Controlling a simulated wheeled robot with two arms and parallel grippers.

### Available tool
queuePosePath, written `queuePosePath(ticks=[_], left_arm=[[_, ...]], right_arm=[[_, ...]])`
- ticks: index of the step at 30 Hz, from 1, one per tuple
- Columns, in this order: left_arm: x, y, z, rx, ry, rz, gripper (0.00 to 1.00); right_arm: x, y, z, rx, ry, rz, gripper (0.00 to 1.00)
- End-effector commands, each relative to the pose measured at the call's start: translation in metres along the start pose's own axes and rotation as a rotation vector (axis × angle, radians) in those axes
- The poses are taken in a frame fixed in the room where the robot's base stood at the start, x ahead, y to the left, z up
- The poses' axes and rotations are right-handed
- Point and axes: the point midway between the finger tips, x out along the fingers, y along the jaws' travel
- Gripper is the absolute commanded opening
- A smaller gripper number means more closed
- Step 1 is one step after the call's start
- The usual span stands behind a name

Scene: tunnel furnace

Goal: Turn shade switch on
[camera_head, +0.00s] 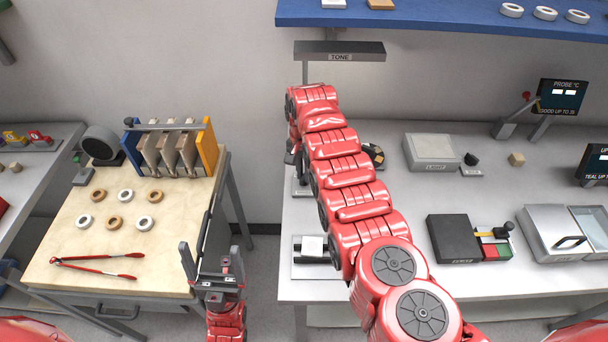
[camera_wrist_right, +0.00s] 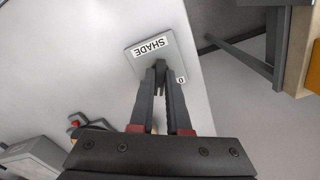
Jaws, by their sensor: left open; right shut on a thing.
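The shade switch (camera_wrist_right: 143,58) shows in the right wrist view as a grey plate with a white SHADE label and a 0 mark near one corner. My right gripper (camera_wrist_right: 161,68) has its fingertips together at the plate, shut on the switch's lever, which the fingers mostly hide. In the head view the red right arm reaches over the right-hand table and hides most of the switch area. My left gripper (camera_head: 212,250) is open and empty, in front of the right edge of the wooden-topped table.
The wooden-topped table (camera_head: 180,225) holds red tongs (camera_head: 97,265), several rings and a rack. On the white table (camera_head: 400,270) stand a grey box (camera_head: 431,151), a black box (camera_head: 453,239) and a metal box. A TONE lamp (camera_head: 339,50) hangs above. A floor gap separates the tables.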

Motion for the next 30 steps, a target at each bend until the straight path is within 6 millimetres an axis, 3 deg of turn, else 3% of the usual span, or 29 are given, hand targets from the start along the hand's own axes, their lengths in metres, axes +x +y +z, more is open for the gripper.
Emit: queuePosePath(ticks=[20, 21, 25, 30], left_arm=[[-0.0042, 0.0002, 0.0006, 0.000, 0.000, 0.000, 0.91], [-0.0043, 0.0002, 0.0007, 0.000, 0.000, 0.000, 0.91], [-0.0043, 0.0002, 0.0007, 0.000, 0.000, 0.000, 0.91], [-0.0043, 0.0002, 0.0007, 0.000, 0.000, 0.000, 0.91]], right_arm=[[-0.0012, -0.0009, -0.0006, 0.066, 0.002, -0.002, 0.00], [-0.0013, -0.0008, -0.0006, 0.066, 0.002, -0.002, 0.18], [-0.0009, -0.0007, -0.0005, 0.065, 0.002, -0.001, 0.42], [-0.0006, -0.0005, -0.0002, 0.065, 0.001, 0.000, 0.45]])
